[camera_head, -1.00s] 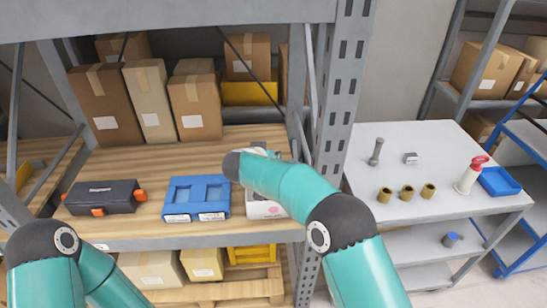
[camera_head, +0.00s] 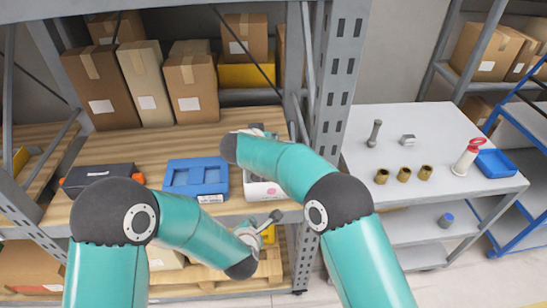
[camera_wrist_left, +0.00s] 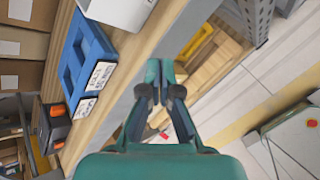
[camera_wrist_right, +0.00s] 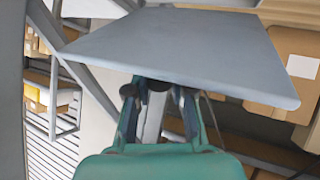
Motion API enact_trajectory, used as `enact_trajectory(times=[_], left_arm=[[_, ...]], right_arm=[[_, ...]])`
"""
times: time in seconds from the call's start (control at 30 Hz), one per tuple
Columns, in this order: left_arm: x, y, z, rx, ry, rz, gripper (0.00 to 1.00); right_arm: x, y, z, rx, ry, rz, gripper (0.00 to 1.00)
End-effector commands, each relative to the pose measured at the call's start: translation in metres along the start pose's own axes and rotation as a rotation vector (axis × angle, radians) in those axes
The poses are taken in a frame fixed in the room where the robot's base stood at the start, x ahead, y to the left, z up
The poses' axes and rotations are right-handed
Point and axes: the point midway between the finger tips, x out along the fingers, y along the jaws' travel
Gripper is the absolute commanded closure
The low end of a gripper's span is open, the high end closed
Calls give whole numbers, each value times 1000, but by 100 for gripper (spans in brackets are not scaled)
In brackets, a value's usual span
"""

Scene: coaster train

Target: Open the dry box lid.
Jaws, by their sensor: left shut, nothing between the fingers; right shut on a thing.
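The dry box, a white box with a pink round mark (camera_head: 264,190), stands on the wooden shelf, partly hidden by my right arm. Its near corner also shows at the top of the left wrist view (camera_wrist_left: 122,10). My right gripper (camera_wrist_right: 158,88) is shut on the edge of a flat grey panel (camera_wrist_right: 190,45), which looks like the box's lid. In the head view my right arm hides this gripper. My left gripper (camera_head: 270,219) is shut and empty, in front of the shelf edge and below the box. It also shows in the left wrist view (camera_wrist_left: 160,92).
A blue tray-like case (camera_head: 197,178) stands left of the dry box, and a dark case with orange parts (camera_head: 98,178) farther left. Cartons (camera_head: 145,85) line the shelf back. A grey upright (camera_head: 335,90) stands right of the box.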

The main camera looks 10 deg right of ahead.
Motion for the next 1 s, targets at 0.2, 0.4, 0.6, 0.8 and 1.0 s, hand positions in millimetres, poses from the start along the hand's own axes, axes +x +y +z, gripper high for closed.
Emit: enact_trajectory(times=[0.2, 0.4, 0.6, 0.8, 1.0], left_arm=[[-22, 28, 76, -520, -114, 158, 100], [-43, 40, 114, -844, -206, 221, 100], [-47, 44, 126, -964, -241, 237, 100], [-25, 51, 127, -970, -239, 239, 100], [13, 63, 131, -969, -239, 238, 100]], right_arm=[[0, -2, 0, -1, 1, -4, 100], [0, -2, 0, -1, 1, -4, 100], [0, -2, 0, -1, 1, -3, 100], [0, -1, 0, -1, 0, -3, 100], [0, -1, 0, -1, 0, -3, 100]])
